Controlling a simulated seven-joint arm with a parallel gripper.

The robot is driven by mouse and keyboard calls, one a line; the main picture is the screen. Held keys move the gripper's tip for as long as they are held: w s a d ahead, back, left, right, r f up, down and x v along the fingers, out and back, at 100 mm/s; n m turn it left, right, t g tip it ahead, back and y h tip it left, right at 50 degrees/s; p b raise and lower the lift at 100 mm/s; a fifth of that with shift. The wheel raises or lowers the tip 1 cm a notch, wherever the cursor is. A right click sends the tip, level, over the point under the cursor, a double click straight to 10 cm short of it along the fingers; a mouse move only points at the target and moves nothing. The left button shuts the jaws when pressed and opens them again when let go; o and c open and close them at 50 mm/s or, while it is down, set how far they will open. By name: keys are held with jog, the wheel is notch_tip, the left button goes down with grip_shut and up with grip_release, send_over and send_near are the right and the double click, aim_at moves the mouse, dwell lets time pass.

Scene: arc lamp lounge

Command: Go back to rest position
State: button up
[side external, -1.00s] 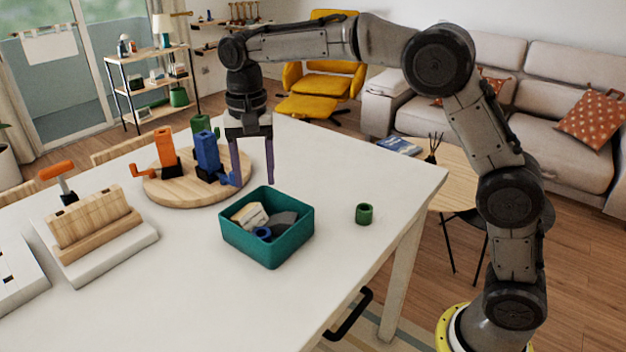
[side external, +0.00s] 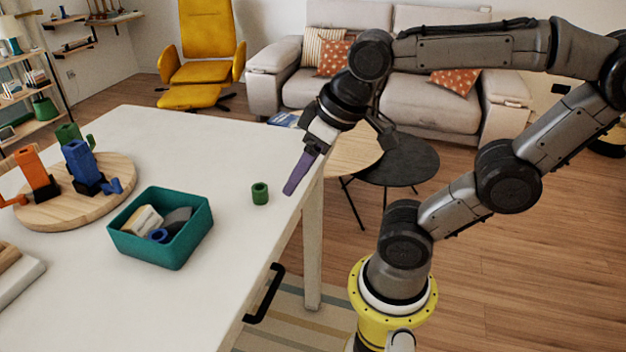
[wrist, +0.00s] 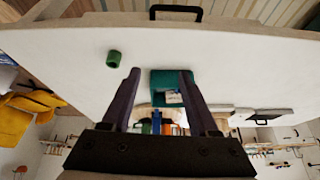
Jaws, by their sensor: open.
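My gripper (side external: 300,172) is at the right edge of the white table, tilted, with its purple fingers pointing down and to the left. In the wrist view my gripper (wrist: 158,75) shows two fingers spread apart with nothing between them in its grasp. The white table (side external: 240,240) lies below and to the left of it. A small green ring-shaped piece (side external: 260,193) stands on the table just left of the fingers, apart from them; it also shows in the wrist view (wrist: 114,58).
A teal bin (side external: 180,245) holding several pieces stands on the table. A round wooden board (side external: 75,208) carries an orange block (side external: 32,170), a blue block (side external: 80,162) and a green one (side external: 68,135). A black round side table (side external: 400,160) stands behind my arm.

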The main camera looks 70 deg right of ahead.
jog(key=shift+s+d+f+n, duration=0.15)
jog(key=shift+s+f+n, duration=0.15)
jog(key=shift+s+f, duration=0.65)
